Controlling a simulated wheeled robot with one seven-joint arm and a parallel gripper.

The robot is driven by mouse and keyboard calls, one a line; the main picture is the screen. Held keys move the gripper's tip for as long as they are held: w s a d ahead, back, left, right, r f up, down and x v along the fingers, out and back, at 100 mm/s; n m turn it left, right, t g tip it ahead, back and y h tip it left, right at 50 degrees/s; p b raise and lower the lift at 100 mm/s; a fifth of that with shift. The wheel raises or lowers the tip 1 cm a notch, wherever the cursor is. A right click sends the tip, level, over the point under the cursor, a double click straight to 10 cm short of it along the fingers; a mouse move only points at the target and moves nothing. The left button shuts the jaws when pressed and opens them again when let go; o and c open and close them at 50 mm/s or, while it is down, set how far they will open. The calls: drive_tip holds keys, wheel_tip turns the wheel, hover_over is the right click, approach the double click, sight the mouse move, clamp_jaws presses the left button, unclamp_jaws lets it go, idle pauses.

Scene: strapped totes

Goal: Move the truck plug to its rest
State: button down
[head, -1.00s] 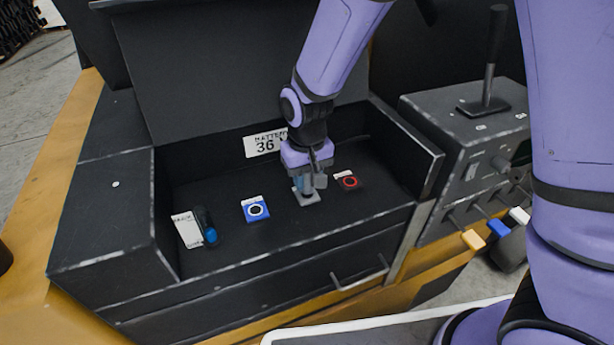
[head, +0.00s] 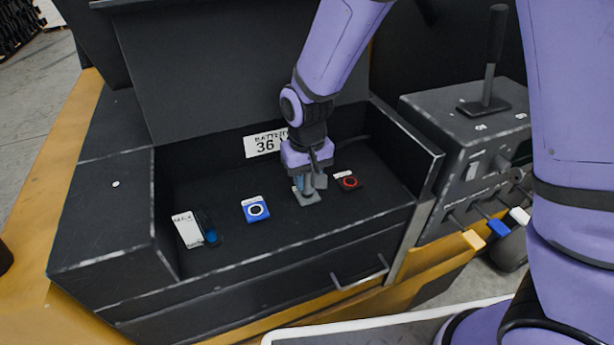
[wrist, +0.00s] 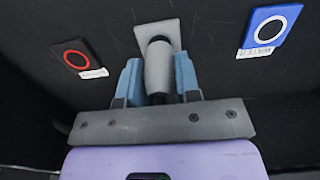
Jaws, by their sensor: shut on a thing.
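My gripper (head: 308,180) is low inside the black battery tray, above a small light grey plate (head: 307,198). In the wrist view its blue fingers (wrist: 157,82) are shut on a grey cylindrical plug (wrist: 158,68), one finger on each side. The plug's dark end is at the grey plate (wrist: 150,34); I cannot tell how firmly it is seated. A blue square with a ringed socket (head: 256,209) lies left of the gripper. A dark square with a red ring (head: 349,181) lies to its right. Both also show in the wrist view.
A white label (head: 187,230) and a dark piece with a blue end (head: 208,228) are at the tray's left. Tray walls surround the gripper, with a raised lid (head: 235,70) behind. A lever box (head: 470,130) stands right.

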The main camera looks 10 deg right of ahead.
drive_tip(key=shift+f, duration=0.65)
drive_tip(key=c, duration=0.7)
unclamp_jaws()
drive_tip(key=shift+c, duration=0.2)
drive_tip(key=shift+r, duration=0.1)
wheel_tip(320, 180, up, 11)
drive_tip(key=shift+f, duration=0.15)
